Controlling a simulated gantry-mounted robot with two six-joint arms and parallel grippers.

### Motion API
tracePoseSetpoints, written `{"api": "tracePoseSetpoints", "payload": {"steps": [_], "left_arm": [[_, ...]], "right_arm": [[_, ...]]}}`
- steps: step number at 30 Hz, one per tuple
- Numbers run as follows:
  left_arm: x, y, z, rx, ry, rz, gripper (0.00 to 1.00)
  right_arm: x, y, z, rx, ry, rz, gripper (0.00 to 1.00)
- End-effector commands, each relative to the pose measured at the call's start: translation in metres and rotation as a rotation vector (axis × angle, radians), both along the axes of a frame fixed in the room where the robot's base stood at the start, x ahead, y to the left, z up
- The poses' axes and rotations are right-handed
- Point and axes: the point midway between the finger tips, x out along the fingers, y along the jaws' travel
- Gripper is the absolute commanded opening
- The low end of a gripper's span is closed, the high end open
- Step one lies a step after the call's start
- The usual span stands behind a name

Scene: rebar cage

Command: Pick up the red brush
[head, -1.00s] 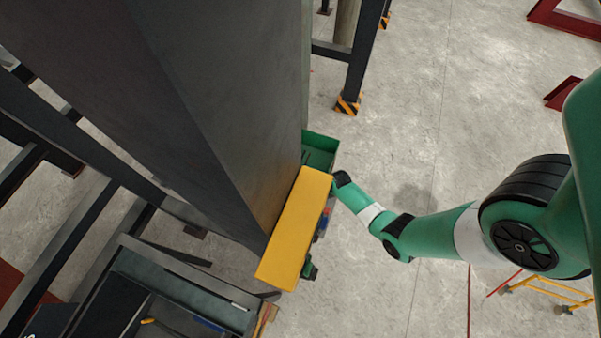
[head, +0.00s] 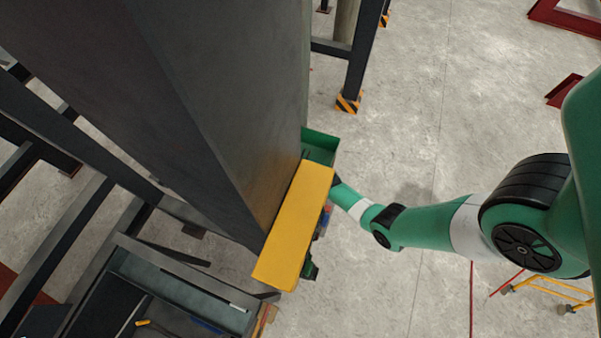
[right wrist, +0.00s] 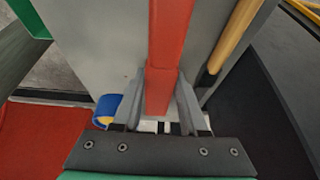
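In the right wrist view a long red bar (right wrist: 168,50), probably the red brush's handle, runs from the top edge down between the two grey fingers of my right gripper (right wrist: 161,80). One finger stands on each side of it, very close; I cannot tell whether they press on it. The bar's lower end lies between the fingers, and no bristles show. In the head view my right arm reaches in from the right, and its end goes behind the yellow panel (head: 295,225), so the gripper is hidden there. My left gripper is not in view.
A large dark grey column (head: 200,120) stands beside the yellow panel. A green bin (head: 320,142) sits behind it. In the right wrist view a wooden handle (right wrist: 235,35) is right of the red bar, and a blue and yellow item (right wrist: 106,108) is left. Open floor (head: 420,120) lies to the right.

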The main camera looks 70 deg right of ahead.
Motion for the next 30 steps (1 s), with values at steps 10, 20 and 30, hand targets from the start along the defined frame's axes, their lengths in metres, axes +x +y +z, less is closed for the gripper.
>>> {"api": "tracePoseSetpoints", "payload": {"steps": [10,20,30], "left_arm": [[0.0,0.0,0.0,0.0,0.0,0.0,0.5],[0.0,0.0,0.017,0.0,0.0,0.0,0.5],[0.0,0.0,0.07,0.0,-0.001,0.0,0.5]], "right_arm": [[0.0,0.0,0.0,0.0,-0.001,0.0,0.0],[0.001,-0.001,0.029,-0.003,-0.003,0.001,0.0],[0.0,0.0,0.098,0.0,0.0,0.0,0.0]]}}
